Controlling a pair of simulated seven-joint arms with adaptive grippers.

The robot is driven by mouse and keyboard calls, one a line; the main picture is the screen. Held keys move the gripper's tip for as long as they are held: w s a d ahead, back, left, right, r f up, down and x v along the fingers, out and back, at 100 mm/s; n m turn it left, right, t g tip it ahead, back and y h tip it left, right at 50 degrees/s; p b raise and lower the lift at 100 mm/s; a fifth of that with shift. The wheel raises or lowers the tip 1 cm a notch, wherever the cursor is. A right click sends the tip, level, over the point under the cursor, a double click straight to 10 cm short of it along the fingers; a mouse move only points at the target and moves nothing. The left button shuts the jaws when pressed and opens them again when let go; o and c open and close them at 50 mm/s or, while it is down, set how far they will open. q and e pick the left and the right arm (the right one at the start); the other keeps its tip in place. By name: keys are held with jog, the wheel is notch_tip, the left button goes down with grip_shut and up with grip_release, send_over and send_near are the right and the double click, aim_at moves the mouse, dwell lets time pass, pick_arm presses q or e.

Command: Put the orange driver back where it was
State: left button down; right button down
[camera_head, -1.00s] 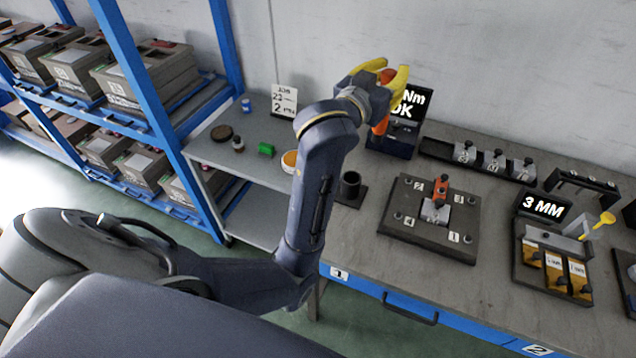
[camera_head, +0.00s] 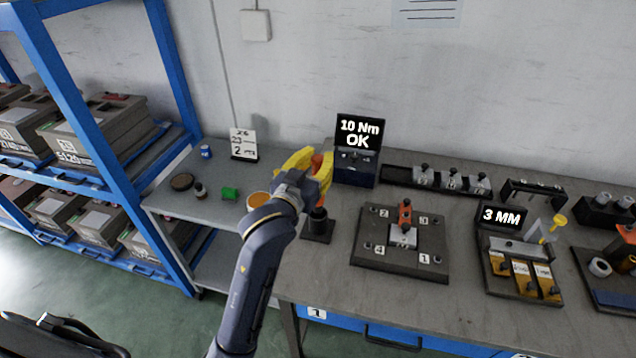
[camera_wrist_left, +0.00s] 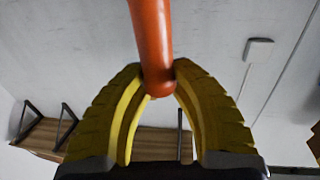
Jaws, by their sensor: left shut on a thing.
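My left gripper (camera_head: 306,170), with yellow fingers, is shut on the orange driver (camera_head: 323,172). In the left wrist view the driver's orange handle (camera_wrist_left: 151,40) sits between the two fingertips (camera_wrist_left: 156,80). The driver is held roughly upright, just above a black cup-shaped holder (camera_head: 318,228) on a square base at the bench's left end. The gripper and wrist hide part of the driver, and I cannot tell whether its lower end is inside the cup. My right gripper is not in view.
A screen reading "10 Nm OK" (camera_head: 358,140) stands close to the right of the gripper. A fixture plate (camera_head: 376,258) with a small orange-topped part (camera_head: 405,213) lies farther right. A grey side shelf (camera_head: 180,212) holds small pots to the left.

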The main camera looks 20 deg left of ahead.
pick_arm(q)
jog(key=shift+f, duration=3.75)
jog(key=c, duration=1.2)
grip_release()
jog(key=shift+s, duration=0.1)
jog(key=s, duration=0.4)
jog(key=s+a, duration=0.1)
jog(key=s, duration=0.6)
jog(key=shift+s+a, duration=0.3)
jog(key=shift+s, duration=0.05)
jog(key=shift+d, duration=0.1)
